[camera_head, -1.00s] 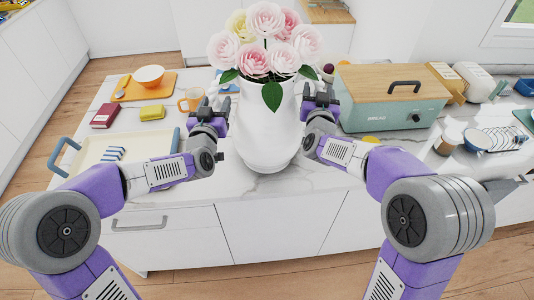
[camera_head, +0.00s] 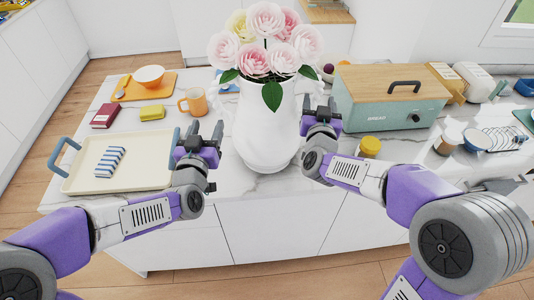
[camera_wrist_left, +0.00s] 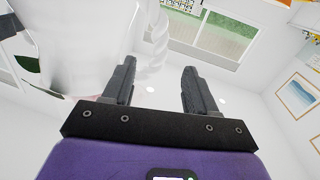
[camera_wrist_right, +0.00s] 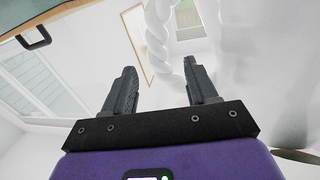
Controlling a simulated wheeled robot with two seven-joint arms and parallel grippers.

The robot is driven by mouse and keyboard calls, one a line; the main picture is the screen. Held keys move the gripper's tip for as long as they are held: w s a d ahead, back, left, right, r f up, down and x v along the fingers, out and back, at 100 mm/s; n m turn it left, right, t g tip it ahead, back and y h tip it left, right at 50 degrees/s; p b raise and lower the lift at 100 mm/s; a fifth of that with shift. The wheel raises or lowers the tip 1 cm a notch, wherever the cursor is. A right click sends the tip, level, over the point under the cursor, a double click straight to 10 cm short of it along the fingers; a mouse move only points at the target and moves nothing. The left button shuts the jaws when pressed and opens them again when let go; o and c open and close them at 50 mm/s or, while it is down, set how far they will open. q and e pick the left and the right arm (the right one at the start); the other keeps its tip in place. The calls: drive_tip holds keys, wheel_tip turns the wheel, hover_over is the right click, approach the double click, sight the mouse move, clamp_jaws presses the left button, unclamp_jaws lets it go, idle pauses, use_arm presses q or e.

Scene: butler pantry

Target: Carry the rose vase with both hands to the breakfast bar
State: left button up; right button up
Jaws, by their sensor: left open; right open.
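The rose vase (camera_head: 266,130) is a tall white vessel holding pink, white and cream roses (camera_head: 266,42). It stands upright on the counter, between my grippers. My left gripper (camera_head: 208,134) is open beside its left side, apart from it. My right gripper (camera_head: 320,108) is open close to its right side; I cannot tell if it touches. In the left wrist view the white vase (camera_wrist_left: 85,45) is at the upper left, with a twisted handle near the open fingers. In the right wrist view a twisted handle (camera_wrist_right: 158,40) shows just beyond the open fingers, and the vase body is at right.
The marble counter (camera_head: 245,186) has a cream tray (camera_head: 120,178) with a striped item at left. An orange mug (camera_head: 193,102) stands behind my left gripper. A teal box with a wooden lid (camera_head: 385,100) and a yellow-lidded jar (camera_head: 370,146) are at right.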

drive_tip(key=s, duration=0.6)
drive_tip(key=shift+s+a, duration=0.35)
drive_tip(key=shift+a, duration=0.1)
use_arm(q)
drive_tip(key=shift+s+a+b, duration=1.35)
drive_tip(key=shift+s+a, duration=0.8)
drive_tip(key=shift+a, duration=0.65)
wheel_tip(320, 180, up, 5)
drive_tip(key=p, duration=0.3)
use_arm(e)
drive_tip(key=shift+r, duration=0.2)
